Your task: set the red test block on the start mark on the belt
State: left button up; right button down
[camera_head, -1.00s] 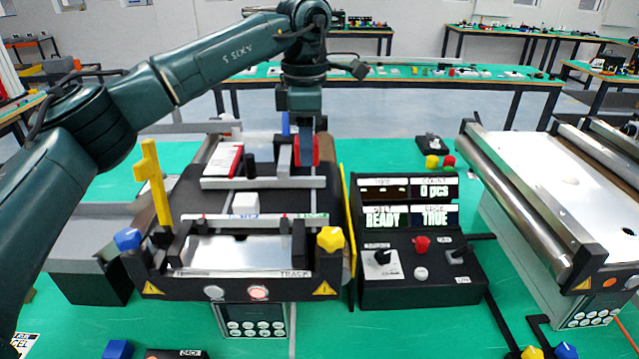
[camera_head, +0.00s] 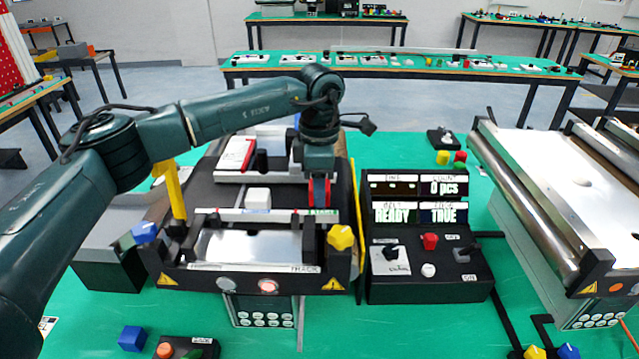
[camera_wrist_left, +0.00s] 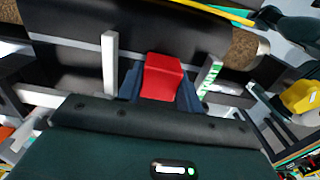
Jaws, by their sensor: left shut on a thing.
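The red test block (camera_wrist_left: 162,76) is between the jaws of my left gripper (camera_wrist_left: 160,90) in the wrist view. In the head view my left gripper (camera_head: 319,192) points down over the right side of the black belt (camera_head: 226,196), just behind the front rail. Red shows at its jaws there. The start mark itself is hidden or too small to make out. I cannot tell whether the block touches the belt. My right gripper is not in view.
A white block (camera_head: 257,198) sits on the belt left of the gripper. A grey rail (camera_head: 250,177) crosses behind. The control box (camera_head: 425,270) stands on the right.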

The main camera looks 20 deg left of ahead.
pick_arm(q)
jog(key=shift+f, duration=0.15)
jog(key=o, duration=1)
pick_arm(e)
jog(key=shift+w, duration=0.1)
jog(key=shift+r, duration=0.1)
pick_arm(q)
jog(key=shift+r, duration=0.55)
notch_tip(320, 180, up, 11)
jog(key=b, duration=0.2)
jog(key=shift+r, duration=0.2)
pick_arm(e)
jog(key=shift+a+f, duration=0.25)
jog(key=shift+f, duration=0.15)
